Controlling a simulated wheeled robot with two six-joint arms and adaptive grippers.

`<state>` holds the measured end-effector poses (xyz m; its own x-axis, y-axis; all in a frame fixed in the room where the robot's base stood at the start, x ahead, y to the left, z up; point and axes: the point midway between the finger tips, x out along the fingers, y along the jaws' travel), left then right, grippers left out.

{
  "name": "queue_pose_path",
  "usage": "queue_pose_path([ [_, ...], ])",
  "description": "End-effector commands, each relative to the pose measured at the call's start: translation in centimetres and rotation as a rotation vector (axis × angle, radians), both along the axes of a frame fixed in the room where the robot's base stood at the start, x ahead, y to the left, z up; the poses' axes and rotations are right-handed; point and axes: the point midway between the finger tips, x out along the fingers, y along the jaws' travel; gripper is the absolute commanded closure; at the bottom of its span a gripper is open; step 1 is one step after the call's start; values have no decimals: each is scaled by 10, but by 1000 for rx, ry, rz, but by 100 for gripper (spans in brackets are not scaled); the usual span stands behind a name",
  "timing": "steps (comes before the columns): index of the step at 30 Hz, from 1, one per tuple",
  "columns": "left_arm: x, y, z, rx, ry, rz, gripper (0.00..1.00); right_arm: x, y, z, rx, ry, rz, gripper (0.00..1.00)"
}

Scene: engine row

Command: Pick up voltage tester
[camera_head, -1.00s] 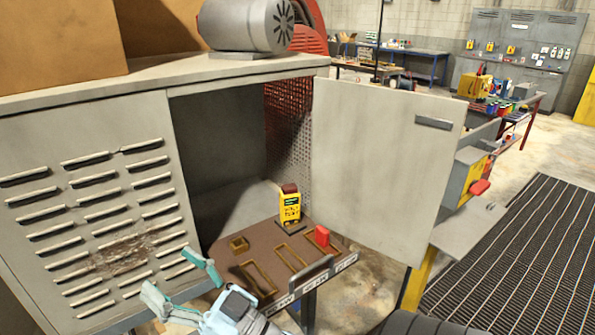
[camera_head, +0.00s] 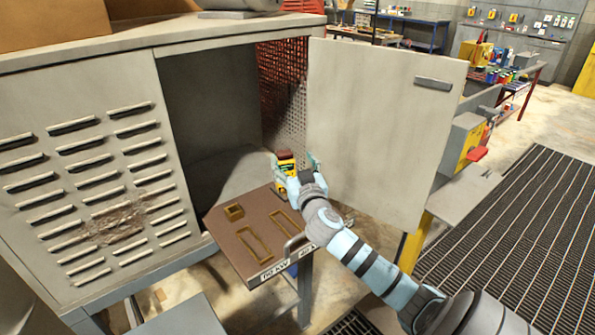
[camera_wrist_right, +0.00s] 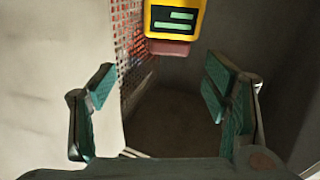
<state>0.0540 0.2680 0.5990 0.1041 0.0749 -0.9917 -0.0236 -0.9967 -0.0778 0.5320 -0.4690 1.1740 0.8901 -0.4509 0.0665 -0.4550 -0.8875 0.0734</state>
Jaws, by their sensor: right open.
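The voltage tester (camera_head: 285,163) is yellow with a dark red top. It stands at the back of the brown pull-out tray (camera_head: 232,256) in the open cabinet. My right gripper (camera_head: 296,168) is open at the tester, its teal fingers partly in front of it and hiding its lower part. In the right wrist view the tester (camera_wrist_right: 175,20) shows at the top edge, cut off by the frame, with its red end towards the gripper. It lies beyond the open, empty fingers (camera_wrist_right: 160,88), not between them. My left gripper is not in view.
The tray has several outlined slots and a small square holder (camera_head: 234,211). The open cabinet door (camera_head: 375,120) stands close to the right of my gripper. A red mesh panel (camera_head: 283,95) lines the cabinet's side.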

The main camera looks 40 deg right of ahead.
Motion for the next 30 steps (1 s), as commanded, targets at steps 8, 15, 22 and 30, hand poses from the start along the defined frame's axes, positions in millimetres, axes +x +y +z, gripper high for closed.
queue_pose_path([
  [8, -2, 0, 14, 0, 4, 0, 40, 11, 0, -21, 100, 26, 12, 30],
  [15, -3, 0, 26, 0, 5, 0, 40, 46, -22, -15, 100, 26, 11, 30],
  [22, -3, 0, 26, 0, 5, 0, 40, 56, -26, -18, 97, 28, 16, 30],
  [30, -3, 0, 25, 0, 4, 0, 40, 56, -26, -18, 97, 28, 16, 64],
])
